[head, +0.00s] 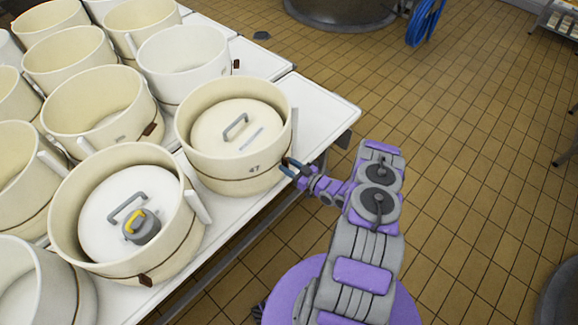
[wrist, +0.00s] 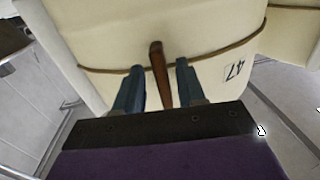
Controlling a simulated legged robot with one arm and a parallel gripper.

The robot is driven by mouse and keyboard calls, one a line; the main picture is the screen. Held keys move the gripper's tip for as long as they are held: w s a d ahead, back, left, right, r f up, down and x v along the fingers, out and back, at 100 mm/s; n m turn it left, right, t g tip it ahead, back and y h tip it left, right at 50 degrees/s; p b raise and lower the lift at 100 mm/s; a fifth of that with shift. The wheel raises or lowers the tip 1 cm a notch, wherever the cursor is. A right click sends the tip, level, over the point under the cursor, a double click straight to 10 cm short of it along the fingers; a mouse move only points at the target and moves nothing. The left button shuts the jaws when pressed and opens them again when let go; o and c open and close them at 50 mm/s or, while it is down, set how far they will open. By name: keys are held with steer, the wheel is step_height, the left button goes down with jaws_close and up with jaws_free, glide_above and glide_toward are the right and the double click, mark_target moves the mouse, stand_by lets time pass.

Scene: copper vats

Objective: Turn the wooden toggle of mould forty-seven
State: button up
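Mould forty-seven (head: 232,133) is a cream round mould with a lid and grey handle inside, standing at the table's right edge. Its number 47 shows in the head view and, upside down, in the wrist view (wrist: 234,70). The wooden toggle (wrist: 160,72) is a brown peg at the cord around the mould's wall. In the wrist view it lies between the two blue fingers of my gripper (wrist: 158,84). The fingers are apart, with a gap on both sides of the toggle. In the head view my gripper (head: 289,167) is at the mould's right side, and the toggle is hidden there.
A neighbouring mould (head: 110,215) with a lid, a grey handle and a grey-yellow object stands at front left. Several open moulds fill the white table (head: 325,112) behind and left. The tiled floor (head: 460,140) on the right is clear. A blue hose (head: 424,22) hangs at the back.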

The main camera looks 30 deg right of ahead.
steer(key=p+v, duration=0.4)
steer(key=v, duration=1.3)
steer(key=shift+d, duration=0.15)
steer(key=shift+s+f, duration=0.1)
steer(key=shift+s, duration=0.05)
